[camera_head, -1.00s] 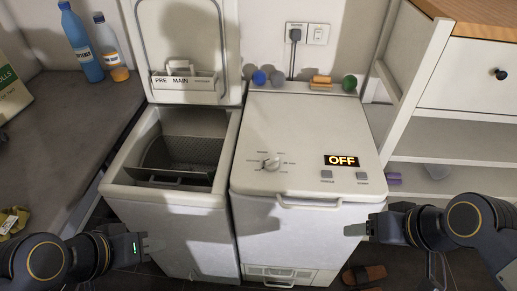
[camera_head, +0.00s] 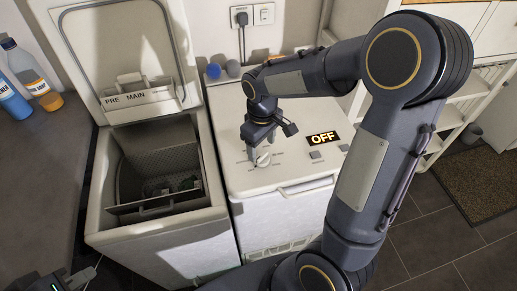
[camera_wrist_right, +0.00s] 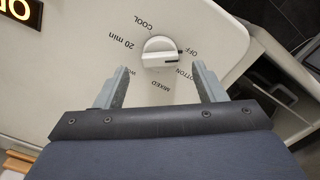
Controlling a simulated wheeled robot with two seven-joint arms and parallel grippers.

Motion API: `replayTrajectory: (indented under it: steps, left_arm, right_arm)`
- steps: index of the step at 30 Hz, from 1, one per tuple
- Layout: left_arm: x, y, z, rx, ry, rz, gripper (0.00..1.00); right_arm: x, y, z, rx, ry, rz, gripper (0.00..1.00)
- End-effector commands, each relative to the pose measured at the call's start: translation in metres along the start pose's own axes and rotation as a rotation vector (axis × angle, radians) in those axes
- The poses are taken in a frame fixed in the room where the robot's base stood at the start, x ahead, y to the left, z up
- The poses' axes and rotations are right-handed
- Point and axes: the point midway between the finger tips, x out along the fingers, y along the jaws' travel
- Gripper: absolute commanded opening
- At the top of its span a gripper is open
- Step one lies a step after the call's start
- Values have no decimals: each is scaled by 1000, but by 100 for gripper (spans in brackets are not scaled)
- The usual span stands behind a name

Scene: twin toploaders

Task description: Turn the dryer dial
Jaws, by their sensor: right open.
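The dryer (camera_head: 230,115) is the white machine on the right, with an orange OFF display (camera_head: 323,138) on its top. Its white dial (camera_head: 263,159) sits on the top panel; in the right wrist view the dial (camera_wrist_right: 160,53) has its pointer mark toward the OFF label. My right gripper (camera_head: 266,154) reaches down over the panel at the dial. In the right wrist view its two fingers (camera_wrist_right: 162,88) are open, apart on either side just short of the dial, not gripping it. My left gripper (camera_head: 90,271) is at the bottom left edge, partly cut off.
The open washer (camera_head: 100,215) stands left of the dryer with its lid (camera_head: 115,50) raised. Bottles (camera_head: 35,80) stand on the dark counter (camera_head: 40,165). Small balls (camera_head: 213,71) and a wall socket (camera_head: 241,17) are behind the dryer.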

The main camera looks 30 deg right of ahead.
Motion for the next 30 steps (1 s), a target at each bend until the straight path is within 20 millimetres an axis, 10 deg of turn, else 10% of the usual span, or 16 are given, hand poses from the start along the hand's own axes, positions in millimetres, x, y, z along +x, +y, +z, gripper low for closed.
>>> replayTrajectory:
  steps: [16, 30]
  left_arm:
    - [-1, 0, 0, 0, 0, 0, 20]
    - [0, 0, 0, 0, 0, 0, 20]
  right_arm:
    - [30, 0, 0, 1, 1, 0, 64]
    - [30, 0, 0, 3, 1, 0, 19]
